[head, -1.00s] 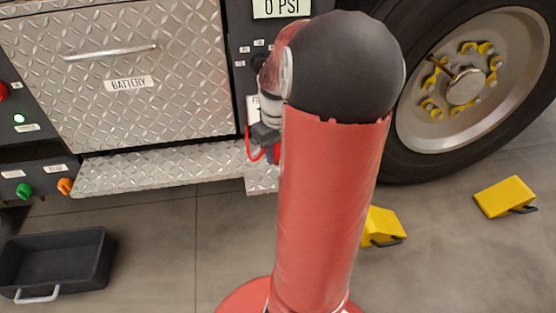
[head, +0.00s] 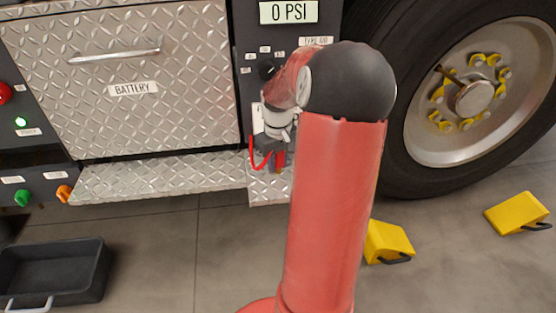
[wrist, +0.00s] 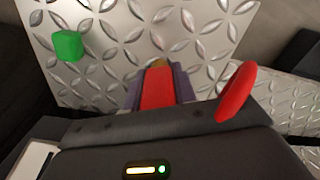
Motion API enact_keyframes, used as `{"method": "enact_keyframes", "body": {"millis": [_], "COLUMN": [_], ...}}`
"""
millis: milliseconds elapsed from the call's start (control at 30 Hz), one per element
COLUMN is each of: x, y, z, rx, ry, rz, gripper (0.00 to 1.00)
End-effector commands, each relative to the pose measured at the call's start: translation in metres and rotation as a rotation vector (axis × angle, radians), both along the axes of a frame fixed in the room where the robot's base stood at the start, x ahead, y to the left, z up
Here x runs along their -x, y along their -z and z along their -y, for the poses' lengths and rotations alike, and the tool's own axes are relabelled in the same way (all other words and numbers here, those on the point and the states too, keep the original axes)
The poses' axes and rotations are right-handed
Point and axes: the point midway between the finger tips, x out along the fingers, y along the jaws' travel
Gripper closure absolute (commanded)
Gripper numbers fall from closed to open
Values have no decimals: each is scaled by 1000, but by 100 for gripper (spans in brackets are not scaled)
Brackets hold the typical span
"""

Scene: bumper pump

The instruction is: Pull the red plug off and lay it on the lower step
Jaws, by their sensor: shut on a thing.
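The red plug (wrist: 158,88) sits between the two fingers of my gripper (wrist: 160,92) in the wrist view, gripped by both sides. In the head view my gripper (head: 272,146) is beside the dark panel, low down, with a bit of the red plug (head: 282,160) showing below it. The silver diamond-plate step (head: 150,178) runs below the battery door; diamond plate (wrist: 140,25) also fills the view behind the plug in the wrist view. My own arm hides part of the panel, and the plug's far end is unclear.
A red loop (head: 256,158) hangs left of my gripper. A green block (wrist: 68,45) shows at upper left in the wrist view. A black bin (head: 55,272) stands on the floor at left. Yellow chocks (head: 388,241) and the wheel (head: 470,95) are at right.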

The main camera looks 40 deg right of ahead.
Motion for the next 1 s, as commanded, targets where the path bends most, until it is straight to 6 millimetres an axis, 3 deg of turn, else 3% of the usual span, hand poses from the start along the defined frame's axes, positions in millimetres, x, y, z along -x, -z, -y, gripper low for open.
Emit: {"method": "enact_keyframes", "body": {"millis": [200,233,433,733,1000], "x": [0,0,0,0,-1], "y": [0,0,0,-3,-46], "z": [0,0,0,0,1], "rx": [0,0,0,1,3], "ry": [0,0,0,0,1], "rz": [1,1,1,1,4], "gripper": [100,72,48,48,48]}}
